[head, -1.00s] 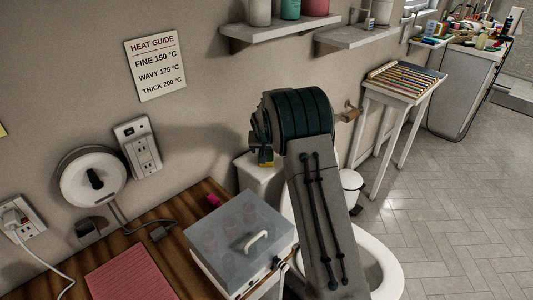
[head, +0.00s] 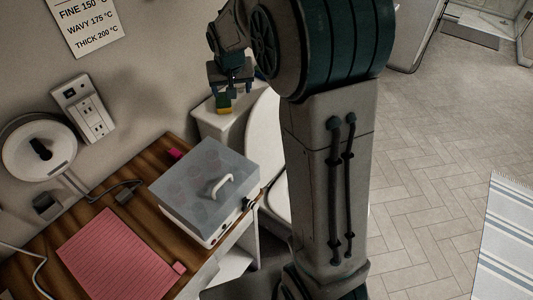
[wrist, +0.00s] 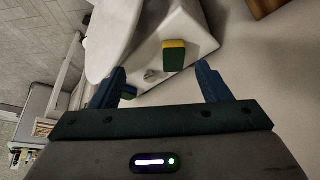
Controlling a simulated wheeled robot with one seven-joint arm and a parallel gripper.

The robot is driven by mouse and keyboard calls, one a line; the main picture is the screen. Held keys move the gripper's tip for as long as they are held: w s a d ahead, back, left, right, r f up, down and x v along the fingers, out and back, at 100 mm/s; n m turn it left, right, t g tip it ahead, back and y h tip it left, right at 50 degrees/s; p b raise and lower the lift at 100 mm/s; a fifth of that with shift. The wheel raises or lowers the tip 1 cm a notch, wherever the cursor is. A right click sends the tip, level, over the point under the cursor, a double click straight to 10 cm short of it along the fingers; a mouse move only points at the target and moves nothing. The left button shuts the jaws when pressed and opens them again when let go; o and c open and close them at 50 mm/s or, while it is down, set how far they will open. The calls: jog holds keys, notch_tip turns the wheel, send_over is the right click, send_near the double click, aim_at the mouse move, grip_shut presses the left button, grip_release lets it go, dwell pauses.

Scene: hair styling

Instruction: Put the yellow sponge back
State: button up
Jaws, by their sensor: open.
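The yellow sponge with a green layer (head: 224,104) stands on the white toilet tank (head: 208,121) in the head view. In the wrist view the sponge (wrist: 173,55) shows on the pale tank lid (wrist: 190,28), ahead of the fingertips and between their lines, nearer the right finger. My gripper (wrist: 163,84) is open and empty, its two blue fingers wide apart. In the head view my gripper (head: 231,90) is just above and behind the sponge. No contact with the sponge shows.
A wooden counter (head: 60,238) at left holds a pink ribbed mat (head: 110,250) and a grey lidded box (head: 205,175). My arm hides much of the toilet. Open floor (head: 425,200) lies at right.

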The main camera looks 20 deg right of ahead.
jog(key=s+n+g, duration=0.1)
jog(key=s+g, duration=0.1)
jog(key=s, duration=2.7)
jog(key=shift+r+n+y, duration=0.3)
jog(key=shift+y, duration=0.1)
